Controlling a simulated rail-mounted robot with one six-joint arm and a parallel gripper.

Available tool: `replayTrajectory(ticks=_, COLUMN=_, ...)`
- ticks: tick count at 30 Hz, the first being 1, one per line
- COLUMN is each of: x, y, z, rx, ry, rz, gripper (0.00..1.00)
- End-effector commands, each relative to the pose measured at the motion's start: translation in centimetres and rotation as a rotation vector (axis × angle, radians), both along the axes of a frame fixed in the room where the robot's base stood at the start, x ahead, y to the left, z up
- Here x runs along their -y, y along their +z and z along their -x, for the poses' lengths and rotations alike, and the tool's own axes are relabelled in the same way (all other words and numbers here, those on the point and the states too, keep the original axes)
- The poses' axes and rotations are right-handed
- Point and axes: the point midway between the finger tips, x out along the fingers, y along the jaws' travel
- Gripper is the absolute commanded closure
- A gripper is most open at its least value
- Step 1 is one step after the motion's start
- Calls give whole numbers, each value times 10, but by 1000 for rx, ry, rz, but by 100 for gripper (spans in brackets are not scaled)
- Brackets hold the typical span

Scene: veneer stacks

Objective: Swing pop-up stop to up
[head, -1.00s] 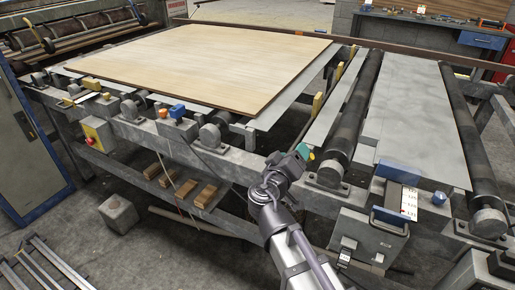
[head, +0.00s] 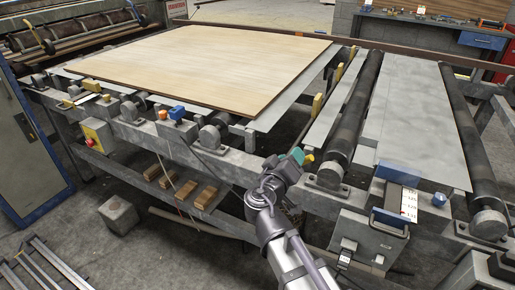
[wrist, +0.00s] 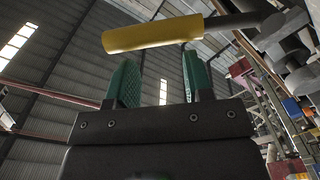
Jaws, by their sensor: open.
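A lever with a yellow grip (wrist: 152,34) on a dark rod crosses the top of the wrist view. I take it for the pop-up stop's handle. In the head view its yellow end (head: 309,157) shows just right of my gripper (head: 299,155), at the near rail of the machine. In the wrist view my gripper (wrist: 160,75) is open, with two green fingers apart and nothing between them. The yellow grip lies just beyond the fingertips; I cannot tell whether they touch. Yellow upright pieces (head: 317,105) stand in the gap beside the veneer.
A veneer sheet (head: 200,60) lies on the table left of the gap. Dark rollers (head: 355,110) and a grey plate (head: 415,95) are to the right. A grey box with a blue handle (head: 368,240) hangs near my arm.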

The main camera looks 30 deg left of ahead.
Motion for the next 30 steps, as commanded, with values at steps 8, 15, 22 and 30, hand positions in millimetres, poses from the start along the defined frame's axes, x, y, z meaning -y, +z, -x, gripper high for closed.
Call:
replayTrajectory(ticks=8, x=4, y=0, z=38, rx=1, ry=2, rz=0, gripper=53)
replayTrajectory(ticks=15, x=5, y=0, z=57, rx=1, ry=1, rz=0, gripper=53)
replayTrajectory(ticks=22, x=5, y=0, z=57, rx=0, ry=0, rz=0, gripper=53)
replayTrajectory(ticks=30, x=5, y=0, z=57, rx=0, ry=0, rz=0, gripper=53)
